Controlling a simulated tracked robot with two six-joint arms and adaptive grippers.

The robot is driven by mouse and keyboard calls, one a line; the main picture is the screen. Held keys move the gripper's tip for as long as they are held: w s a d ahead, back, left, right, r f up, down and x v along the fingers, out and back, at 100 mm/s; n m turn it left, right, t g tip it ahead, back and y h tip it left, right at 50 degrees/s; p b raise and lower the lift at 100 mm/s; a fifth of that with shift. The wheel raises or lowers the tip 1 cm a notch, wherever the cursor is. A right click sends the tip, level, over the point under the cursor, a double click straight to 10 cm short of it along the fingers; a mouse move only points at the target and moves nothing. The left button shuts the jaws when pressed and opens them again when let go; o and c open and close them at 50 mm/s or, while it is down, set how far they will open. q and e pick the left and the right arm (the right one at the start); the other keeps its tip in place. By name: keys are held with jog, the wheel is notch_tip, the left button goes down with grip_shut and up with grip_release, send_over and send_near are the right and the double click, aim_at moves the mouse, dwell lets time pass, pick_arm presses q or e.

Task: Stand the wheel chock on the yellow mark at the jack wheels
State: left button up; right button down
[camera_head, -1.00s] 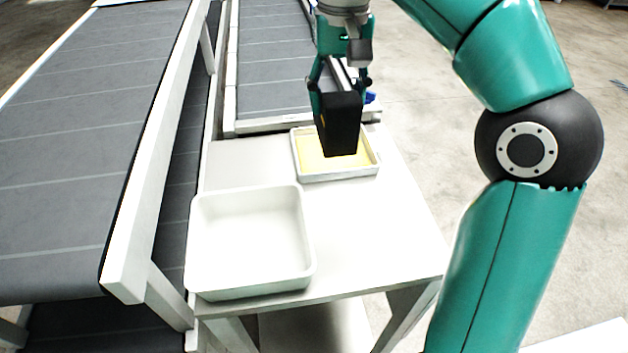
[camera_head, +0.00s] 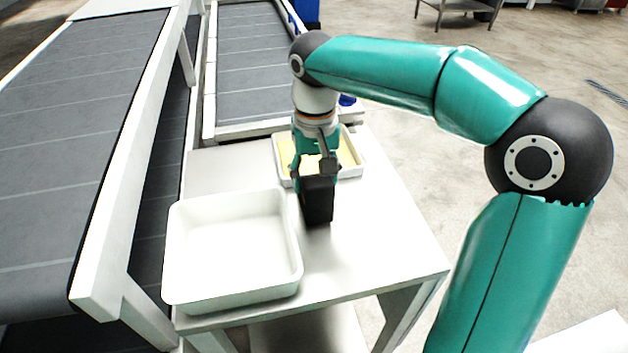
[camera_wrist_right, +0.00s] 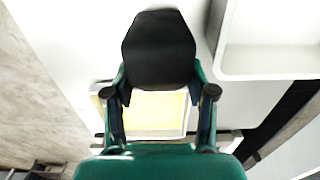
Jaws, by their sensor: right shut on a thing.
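My right gripper (camera_head: 316,172) is shut on a black block, which I take as the wheel chock (camera_head: 318,203). The chock hangs below the fingers, in front of the small tray and beside the large tray's right wall. Whether it touches the table I cannot tell. In the right wrist view, the chock (camera_wrist_right: 158,50) sits between the two fingers of the right gripper (camera_wrist_right: 160,88). I cannot make out the jack wheels or a yellow floor mark. My left gripper is not in view.
A small white tray (camera_head: 352,172) with a yellow bottom stands at the back of the white table (camera_head: 385,240). A large white tray (camera_head: 235,305) stands front left. Conveyor belts (camera_head: 75,130) run along the left and back (camera_head: 247,60). Concrete floor lies open on the right.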

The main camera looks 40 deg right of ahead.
jog(key=shift+f, duration=0.45)
jog(key=shift+f, duration=0.1)
jog(key=shift+c, duration=1.8)
grip_release()
